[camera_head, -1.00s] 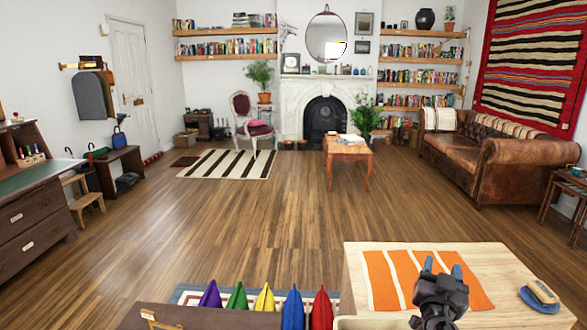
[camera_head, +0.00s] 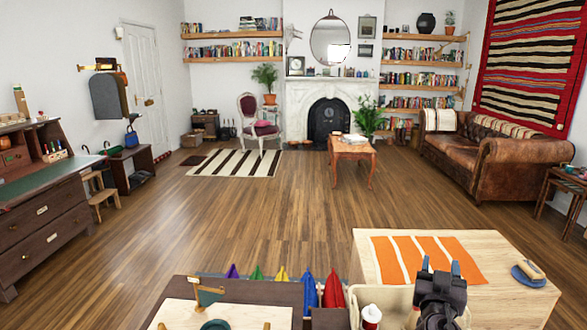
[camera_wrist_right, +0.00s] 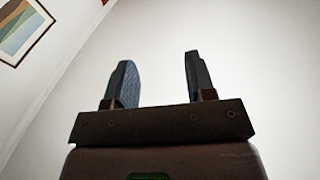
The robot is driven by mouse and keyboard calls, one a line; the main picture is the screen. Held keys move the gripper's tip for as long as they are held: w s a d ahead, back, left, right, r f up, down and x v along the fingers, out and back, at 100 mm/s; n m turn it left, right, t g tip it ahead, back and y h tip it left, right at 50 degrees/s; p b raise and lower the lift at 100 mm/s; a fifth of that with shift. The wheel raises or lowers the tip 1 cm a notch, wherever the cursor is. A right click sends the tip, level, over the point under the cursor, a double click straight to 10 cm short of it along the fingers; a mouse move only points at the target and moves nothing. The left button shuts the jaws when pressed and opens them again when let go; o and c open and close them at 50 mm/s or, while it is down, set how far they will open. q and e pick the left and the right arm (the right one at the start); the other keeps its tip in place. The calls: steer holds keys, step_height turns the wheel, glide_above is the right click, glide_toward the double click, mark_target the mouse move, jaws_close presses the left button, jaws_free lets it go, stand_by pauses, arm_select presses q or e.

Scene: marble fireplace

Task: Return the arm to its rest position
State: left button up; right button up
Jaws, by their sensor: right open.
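My right gripper (camera_head: 440,267) shows at the bottom right of the head view, pointing up, with its two blue-grey fingertips apart and nothing between them. In the right wrist view the fingers (camera_wrist_right: 158,85) are also apart and empty, against a pale plain surface. My left gripper is not in view.
The light wooden table (camera_head: 500,300) bears an orange and white striped cloth (camera_head: 455,262) and a brush on a blue dish (camera_head: 528,273). Several coloured pointed things (camera_head: 309,288) stand left of the bin. A small wooden model (camera_head: 208,297) is at bottom left.

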steer(key=s+a+f+n+g+y, duration=0.1)
steer(key=s+a+f+n+y, duration=0.15)
steer(key=f, duration=0.25)
steer(key=s+a+f+n+g+y+b, duration=0.1)
steer(key=s+f+n+y, duration=0.2)
steer(key=f, duration=0.1)
steer(key=s+a+f+n+g+y, duration=0.1)
steer(key=s+a+f+n+y, duration=0.15)
steer(key=f, duration=0.25)
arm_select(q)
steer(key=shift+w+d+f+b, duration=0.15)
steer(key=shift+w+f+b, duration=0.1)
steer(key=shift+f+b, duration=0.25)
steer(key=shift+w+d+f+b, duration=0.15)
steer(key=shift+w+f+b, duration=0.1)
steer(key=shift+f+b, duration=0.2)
arm_select(e)
steer(key=s+d+f+m+g, duration=0.1)
steer(key=s+f+g, duration=0.1)
steer(key=s+f, duration=0.5)
steer(key=s+f+m+g, duration=0.1)
steer(key=s+f, duration=0.7)
steer(key=s, duration=0.8)
steer(key=shift+d+f+m+g+y, duration=0.2)
steer(key=shift+d+m+g+y, duration=0.15)
steer(key=shift+g, duration=0.35)
